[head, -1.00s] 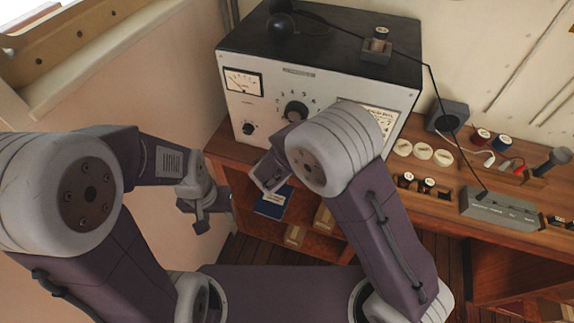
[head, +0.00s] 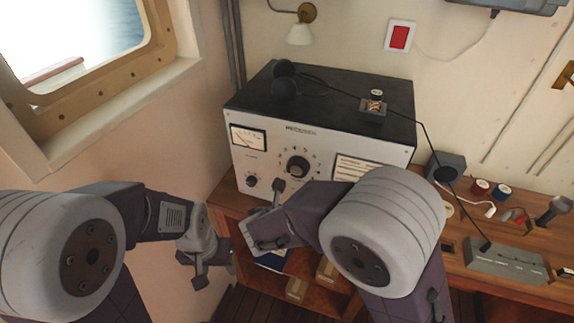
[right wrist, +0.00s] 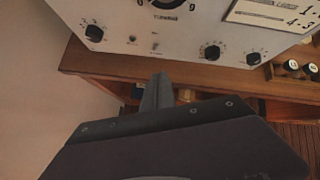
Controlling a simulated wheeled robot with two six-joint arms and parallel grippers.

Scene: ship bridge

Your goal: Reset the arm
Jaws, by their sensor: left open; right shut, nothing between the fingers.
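My left gripper (head: 212,268) is in the lower left of the head view, beside the wooden desk, with its jaws open and nothing in them. My right arm bends in from the right, and its gripper (head: 278,186) points at the lower front of the grey radio set (head: 238,172). In the right wrist view the same gripper (right wrist: 157,92) is shut and empty, just below the radio's panel (right wrist: 180,45) and in front of the desk edge. I cannot tell whether it touches anything.
The desk (head: 455,282) carries the radio, a speaker box (head: 447,172), several spools and a grey key unit (head: 505,262). Headphones (head: 285,80) and a small coil stand (head: 374,104) sit on the radio. A window (head: 85,45) is at left. Shelves below the desk hold small boxes.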

